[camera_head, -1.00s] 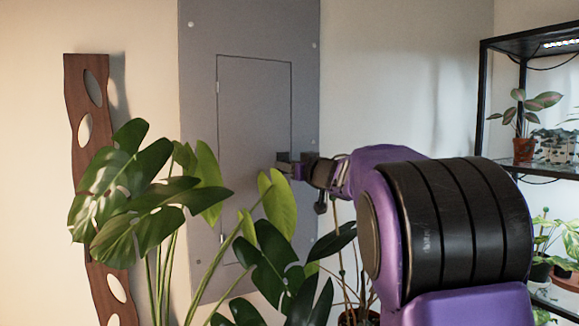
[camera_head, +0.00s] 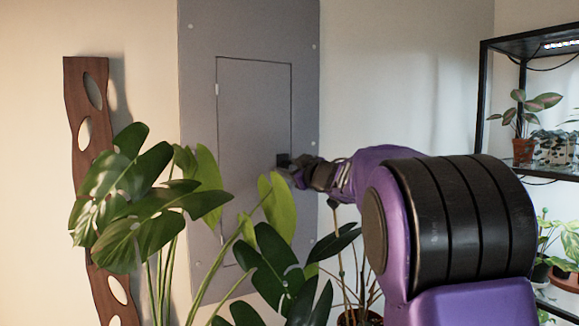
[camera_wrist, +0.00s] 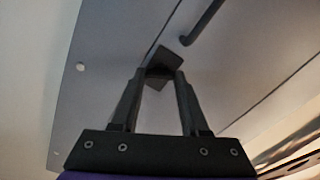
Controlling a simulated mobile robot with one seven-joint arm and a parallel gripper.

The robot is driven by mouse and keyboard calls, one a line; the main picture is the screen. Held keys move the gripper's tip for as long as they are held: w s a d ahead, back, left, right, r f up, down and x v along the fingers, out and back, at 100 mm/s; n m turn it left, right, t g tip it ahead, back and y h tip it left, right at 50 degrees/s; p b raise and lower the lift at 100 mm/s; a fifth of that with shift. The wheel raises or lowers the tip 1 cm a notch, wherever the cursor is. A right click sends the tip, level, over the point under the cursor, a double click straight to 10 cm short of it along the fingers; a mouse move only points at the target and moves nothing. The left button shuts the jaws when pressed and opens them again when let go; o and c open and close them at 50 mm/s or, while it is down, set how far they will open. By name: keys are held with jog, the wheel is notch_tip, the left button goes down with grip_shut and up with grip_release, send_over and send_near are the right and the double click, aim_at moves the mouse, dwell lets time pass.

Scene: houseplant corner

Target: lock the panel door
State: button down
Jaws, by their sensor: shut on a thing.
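The grey panel door (camera_head: 250,110) sits flush in its grey wall panel (camera_head: 200,60) and looks closed. In the wrist view the door (camera_wrist: 265,50) fills the upper right, with a dark bar handle (camera_wrist: 203,22) on it. My gripper (camera_head: 284,163) is at the door's right edge. In the wrist view my gripper (camera_wrist: 160,73) is shut on a small dark latch (camera_wrist: 170,56) by the door seam. The latch lies tilted across the picture, and its lower part is hidden between the fingertips. In the head view the latch and handle are mostly hidden or too small to tell.
A large leafy plant (camera_head: 150,205) stands in front of the panel's lower left, with more leaves (camera_head: 270,265) below my gripper. A wavy wooden board (camera_head: 75,100) is on the left wall. A black plant shelf (camera_head: 500,45) stands at right.

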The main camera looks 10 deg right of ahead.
jog(key=n+b, duration=0.1)
jog(key=n, duration=0.5)
jog(key=n+b, duration=0.1)
jog(key=n, duration=0.5)
jog(key=shift+n+b, duration=0.3)
dwell(0.4)
jog(key=shift+c, duration=2)
grip_release()
jog(key=shift+s, duration=0.1)
